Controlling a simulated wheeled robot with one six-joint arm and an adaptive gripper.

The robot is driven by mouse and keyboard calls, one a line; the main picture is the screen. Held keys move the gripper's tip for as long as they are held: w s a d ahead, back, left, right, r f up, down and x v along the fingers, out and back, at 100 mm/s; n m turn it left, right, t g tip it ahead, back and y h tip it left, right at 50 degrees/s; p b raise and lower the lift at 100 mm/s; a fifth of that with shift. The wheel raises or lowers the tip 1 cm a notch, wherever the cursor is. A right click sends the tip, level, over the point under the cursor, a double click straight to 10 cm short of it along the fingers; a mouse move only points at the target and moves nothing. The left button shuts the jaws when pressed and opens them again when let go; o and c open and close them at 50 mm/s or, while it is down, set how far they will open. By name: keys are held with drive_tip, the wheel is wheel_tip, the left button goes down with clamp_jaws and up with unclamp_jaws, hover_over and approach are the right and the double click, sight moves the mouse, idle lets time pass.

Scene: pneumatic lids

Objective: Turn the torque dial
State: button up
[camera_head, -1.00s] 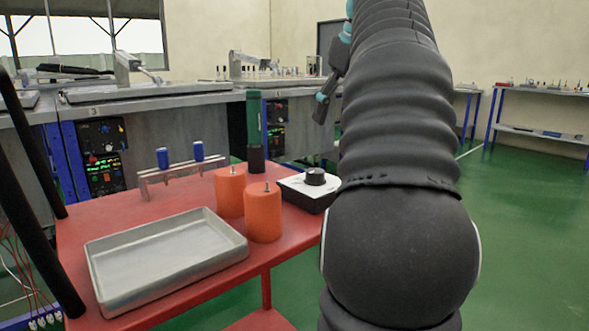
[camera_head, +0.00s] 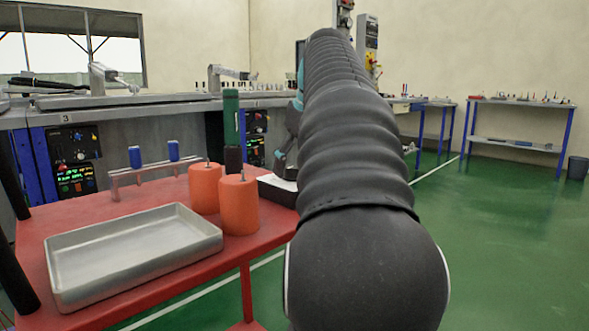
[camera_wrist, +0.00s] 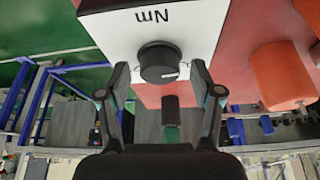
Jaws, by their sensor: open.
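The torque dial is a round black knob (camera_wrist: 160,62) with a white mark, on a white-topped box (camera_wrist: 185,22) printed "Nm". In the wrist view my gripper (camera_wrist: 160,72) is open, with one fingertip on each side of the knob and a gap at both sides. I cannot tell how far the fingertips are above the box top. In the head view the box (camera_head: 278,190) shows only at its left part; my arm hides the knob. Part of my gripper (camera_head: 287,162) shows dark above the box, beside my arm.
Two orange cylinders (camera_head: 239,206) with thin pins stand left of the box on the red table (camera_head: 85,215). A green bottle-like object (camera_head: 231,118) stands behind them. A metal tray (camera_head: 130,282) and a rack with two blue pieces (camera_head: 154,171) are further left.

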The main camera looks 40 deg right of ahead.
drive_tip(key=shift+f, duration=0.1)
drive_tip(key=c, duration=1.1)
drive_tip(key=shift+c, duration=0.2)
